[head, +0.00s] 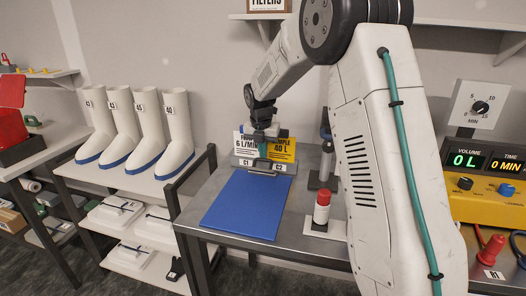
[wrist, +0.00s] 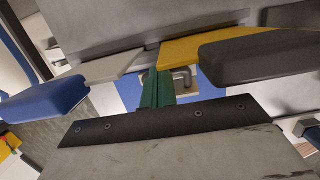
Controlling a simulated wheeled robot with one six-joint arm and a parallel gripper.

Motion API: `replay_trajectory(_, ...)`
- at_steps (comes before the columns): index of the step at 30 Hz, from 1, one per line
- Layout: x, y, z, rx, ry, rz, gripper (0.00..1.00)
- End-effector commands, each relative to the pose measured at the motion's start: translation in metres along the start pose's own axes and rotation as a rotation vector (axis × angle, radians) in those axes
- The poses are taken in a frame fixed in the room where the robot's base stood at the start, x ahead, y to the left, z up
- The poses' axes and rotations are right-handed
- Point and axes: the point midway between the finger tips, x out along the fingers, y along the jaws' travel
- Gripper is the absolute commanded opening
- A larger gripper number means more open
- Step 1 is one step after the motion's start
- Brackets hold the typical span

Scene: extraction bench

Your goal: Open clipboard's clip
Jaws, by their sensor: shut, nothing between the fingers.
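The blue clipboard (head: 243,205) lies flat on the grey bench in the head view, with its grey metal clip (head: 281,167) at the far end. The clip is partly hidden by my gripper.
A yellow pump unit (head: 485,205) is farther right. White boots (head: 140,130) stand on a left shelf.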

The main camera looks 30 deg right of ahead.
Motion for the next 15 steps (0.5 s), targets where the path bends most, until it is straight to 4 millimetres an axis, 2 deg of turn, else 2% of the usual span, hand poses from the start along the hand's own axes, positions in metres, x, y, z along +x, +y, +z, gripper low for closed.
replay_trajectory(2,-0.006,0.001,-0.003,-0.002,0.0,0.0,0.0)
replay_trajectory(7,-0.035,0.007,-0.018,-0.006,-0.004,0.004,0.0)
replay_trajectory(15,-0.077,0.007,0.027,-0.001,-0.003,0.003,0.0)
